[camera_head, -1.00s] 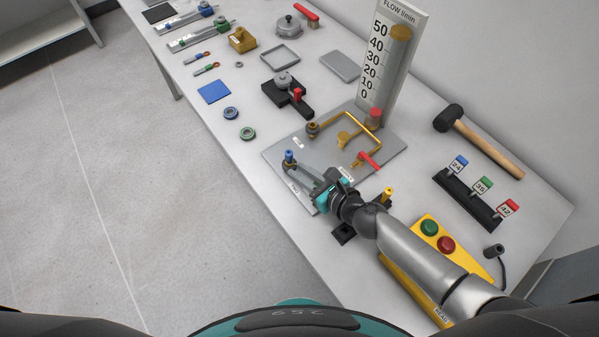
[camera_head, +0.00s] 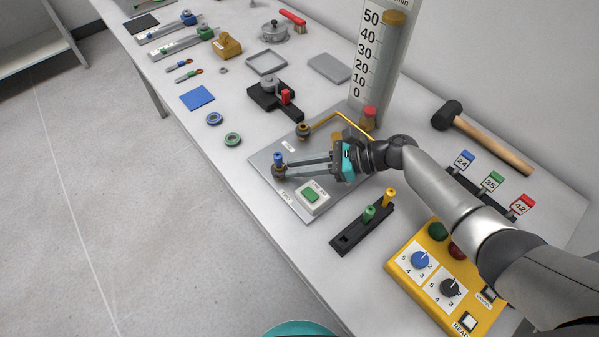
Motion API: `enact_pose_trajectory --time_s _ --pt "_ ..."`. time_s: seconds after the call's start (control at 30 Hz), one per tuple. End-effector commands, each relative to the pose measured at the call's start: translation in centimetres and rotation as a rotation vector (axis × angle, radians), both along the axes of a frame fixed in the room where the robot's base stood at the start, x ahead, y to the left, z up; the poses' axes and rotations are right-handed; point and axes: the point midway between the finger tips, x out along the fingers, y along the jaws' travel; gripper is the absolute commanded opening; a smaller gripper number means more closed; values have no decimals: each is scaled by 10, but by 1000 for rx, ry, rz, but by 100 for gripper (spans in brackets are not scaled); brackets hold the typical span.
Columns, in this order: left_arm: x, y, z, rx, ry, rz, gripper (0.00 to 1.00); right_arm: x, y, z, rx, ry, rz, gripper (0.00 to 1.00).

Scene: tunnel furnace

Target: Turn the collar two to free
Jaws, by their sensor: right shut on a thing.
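My left gripper is not in view.
A green button box (camera_head: 311,196) sits on the plate just in front of my fingers. A black holder (camera_head: 347,239) with green and yellow pegs and a yellow control box (camera_head: 410,275) are nearer. A flow gauge (camera_head: 376,60) stands behind. A mallet (camera_head: 480,136) lies right.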

Motion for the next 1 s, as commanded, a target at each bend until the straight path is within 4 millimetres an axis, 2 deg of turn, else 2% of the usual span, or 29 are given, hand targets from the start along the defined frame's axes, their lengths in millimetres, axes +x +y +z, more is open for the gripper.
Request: enact_pose_trajectory --time_s 0.03,0.53,0.57,0.8,1.0 --pt "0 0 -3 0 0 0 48 0 4 -2 4 0 10 0" --pt "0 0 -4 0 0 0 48 -1 5 -1 3 -1 30 0" --pt "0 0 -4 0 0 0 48 -1 5 -1 3 -1 30 21" --pt "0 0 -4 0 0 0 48 -1 5 -1 3 1 30 48" --pt "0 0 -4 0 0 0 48 0 3 0 2 0 28 48"
